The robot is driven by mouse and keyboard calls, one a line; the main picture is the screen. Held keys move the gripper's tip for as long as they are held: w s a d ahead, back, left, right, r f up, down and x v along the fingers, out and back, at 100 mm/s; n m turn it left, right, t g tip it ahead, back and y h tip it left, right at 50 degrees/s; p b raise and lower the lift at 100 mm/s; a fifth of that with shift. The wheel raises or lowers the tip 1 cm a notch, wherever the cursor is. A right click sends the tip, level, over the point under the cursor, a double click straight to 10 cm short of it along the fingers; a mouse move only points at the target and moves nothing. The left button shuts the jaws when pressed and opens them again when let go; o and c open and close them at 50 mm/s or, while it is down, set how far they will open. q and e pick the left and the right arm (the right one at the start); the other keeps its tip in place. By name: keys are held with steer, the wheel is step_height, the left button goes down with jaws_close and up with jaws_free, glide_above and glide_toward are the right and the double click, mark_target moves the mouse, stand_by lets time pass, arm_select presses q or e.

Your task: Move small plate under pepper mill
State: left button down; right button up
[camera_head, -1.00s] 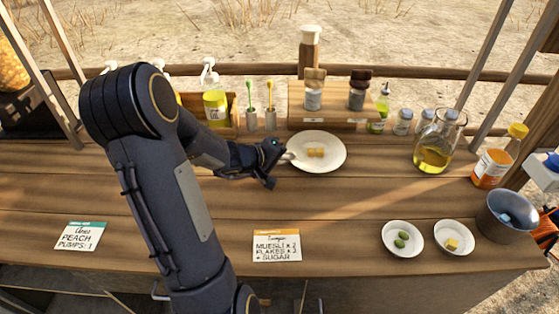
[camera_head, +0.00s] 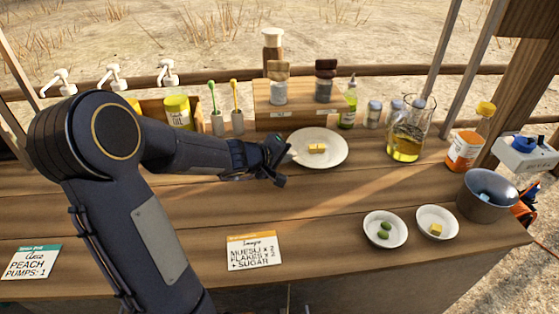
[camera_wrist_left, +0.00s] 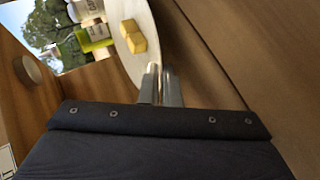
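The white plate (camera_head: 335,160) carries yellow cubes and sits in front of the wooden riser; it also shows in the left wrist view (camera_wrist_left: 142,62). My left gripper (camera_head: 285,158) is at the plate's left rim, its fingers (camera_wrist_left: 160,85) closed on it. I cannot tell whether the plate touches the counter. On the riser stand a dark-topped mill (camera_head: 324,88), probably the pepper mill, and a lighter-topped one (camera_head: 278,90). The plate's middle is in front of the dark-topped mill. My right gripper is not in view.
The wooden riser (camera_head: 300,120) stands right behind the plate. An oil jug (camera_head: 407,140), a green-labelled bottle (camera_head: 348,110) and small jars are to the right. Two bowls (camera_head: 370,240) (camera_head: 422,226) and a metal pot (camera_head: 485,205) are at front right.

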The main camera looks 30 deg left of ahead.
arm_select(q)
steer(key=shift+d, duration=0.1)
steer(key=c, duration=1.6)
jaws_free()
steer(key=shift+o, duration=0.2)
steer(key=shift+f, duration=0.15)
steer(key=shift+s, duration=0.1)
steer(key=v, duration=0.3)
steer(key=p+v, duration=0.1)
steer(key=v, duration=0.2)
steer(key=shift+r+p, duration=0.3)
steer(key=shift+r, duration=0.05)
steer(key=shift+s+r, duration=0.35)
steer(key=shift+s, duration=0.25)
